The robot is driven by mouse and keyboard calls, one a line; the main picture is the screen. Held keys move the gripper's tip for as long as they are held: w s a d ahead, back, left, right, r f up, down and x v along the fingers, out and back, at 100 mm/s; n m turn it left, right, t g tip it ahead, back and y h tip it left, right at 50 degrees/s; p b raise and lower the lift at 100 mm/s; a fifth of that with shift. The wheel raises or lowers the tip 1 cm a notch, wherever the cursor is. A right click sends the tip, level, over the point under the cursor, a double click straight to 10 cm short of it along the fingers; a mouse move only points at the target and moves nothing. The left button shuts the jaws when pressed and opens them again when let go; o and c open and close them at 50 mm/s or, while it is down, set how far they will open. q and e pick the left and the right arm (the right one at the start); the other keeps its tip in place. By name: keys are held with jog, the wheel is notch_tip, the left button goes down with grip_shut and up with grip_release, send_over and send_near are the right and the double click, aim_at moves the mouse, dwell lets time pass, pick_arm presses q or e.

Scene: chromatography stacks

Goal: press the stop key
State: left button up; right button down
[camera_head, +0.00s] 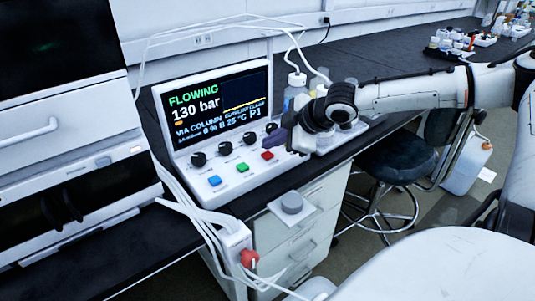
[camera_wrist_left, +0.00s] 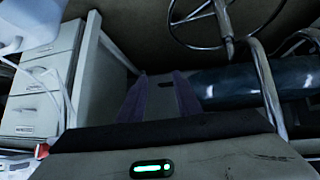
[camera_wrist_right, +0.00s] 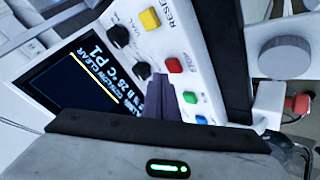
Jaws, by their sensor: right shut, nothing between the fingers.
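The console (camera_head: 222,137) stands on the dark bench. Its screen reads FLOWING, 130 bar. Its front panel has a red key (camera_head: 267,155), a green key (camera_head: 243,168) and a blue key (camera_head: 214,181). In the right wrist view the red key (camera_wrist_right: 175,66) lies just past my right fingertips, with a label too blurred to read. My right gripper (camera_head: 283,130) is shut and empty, above and right of the red key, apparently not touching it. My left gripper (camera_wrist_left: 161,84) is open and empty, seen only in its wrist view, over the floor area near the drawers.
Black knobs (camera_head: 225,148) sit above the keys, and a yellow RESET key (camera_wrist_right: 150,18) shows in the right wrist view. Bottles (camera_head: 296,84) stand right of the console. A grey round knob (camera_head: 291,203) and a red knob (camera_head: 249,259) are below. A stool (camera_head: 400,164) stands right.

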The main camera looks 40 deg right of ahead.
pick_arm(q)
jog(key=shift+s+f, duration=0.2)
jog(key=shift+s, duration=0.2)
jog(key=shift+f, duration=0.1)
pick_arm(e)
jog(key=shift+f, duration=0.1)
jog(key=shift+f+b, duration=0.35)
pick_arm(q)
jog(key=shift+w+f, duration=0.1)
jog(key=shift+f, duration=0.1)
jog(key=shift+w+r, duration=0.1)
jog(key=shift+w, duration=0.1)
jog(key=shift+w, duration=0.1)
pick_arm(e)
jog(key=shift+f, duration=0.1)
